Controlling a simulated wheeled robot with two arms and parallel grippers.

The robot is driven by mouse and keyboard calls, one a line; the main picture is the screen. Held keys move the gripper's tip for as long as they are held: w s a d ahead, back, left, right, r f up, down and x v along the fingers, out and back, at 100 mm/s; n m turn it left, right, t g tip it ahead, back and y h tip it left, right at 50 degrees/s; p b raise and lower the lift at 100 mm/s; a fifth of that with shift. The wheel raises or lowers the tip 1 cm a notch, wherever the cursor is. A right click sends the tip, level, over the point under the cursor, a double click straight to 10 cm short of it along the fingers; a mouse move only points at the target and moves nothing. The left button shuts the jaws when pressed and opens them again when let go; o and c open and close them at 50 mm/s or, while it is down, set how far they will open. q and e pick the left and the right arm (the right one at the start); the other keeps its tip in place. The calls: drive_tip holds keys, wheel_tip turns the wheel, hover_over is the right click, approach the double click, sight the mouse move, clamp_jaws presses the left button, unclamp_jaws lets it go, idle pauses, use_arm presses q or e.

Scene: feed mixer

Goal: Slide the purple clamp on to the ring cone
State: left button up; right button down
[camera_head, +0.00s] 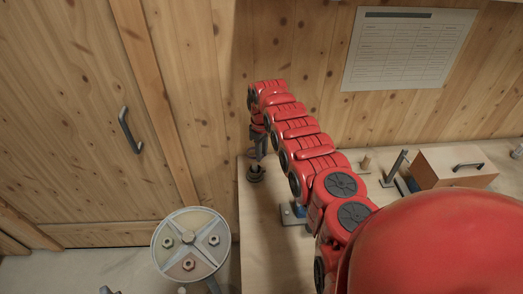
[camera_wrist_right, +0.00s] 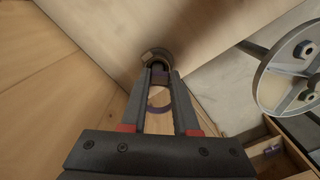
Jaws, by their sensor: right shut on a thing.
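My right arm reaches across the bench to its far left corner, and its gripper (camera_head: 259,150) points down there. In the right wrist view the right gripper (camera_wrist_right: 160,78) is shut on a small dark purplish piece between its fingertips, apparently the purple clamp (camera_wrist_right: 158,109), whose curved purple edge shows between the fingers. A round tan and dark piece, perhaps the ring cone (camera_wrist_right: 153,54), is right at the fingertips. In the head view a small dark round piece (camera_head: 255,174) is under the gripper. I cannot tell whether clamp and cone touch. My left gripper is not in view.
A round disc with nuts and spokes (camera_head: 190,240) stands left of the bench (camera_head: 262,262). A wooden box with a dark handle (camera_head: 455,166) and small metal fittings (camera_head: 396,168) lie at the bench's right. A wooden wall with a paper sheet (camera_head: 409,48) is behind.

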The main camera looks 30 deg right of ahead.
drive_tip(key=shift+f+b, duration=3.3)
drive_tip(key=shift+f, duration=0.55)
drive_tip(key=c, duration=0.6)
unclamp_jaws()
drive_tip(key=shift+r, duration=0.1)
drive_tip(key=shift+r, duration=0.25)
drive_tip(key=shift+r+b, duration=1.75)
drive_tip(key=shift+r, duration=6.7)
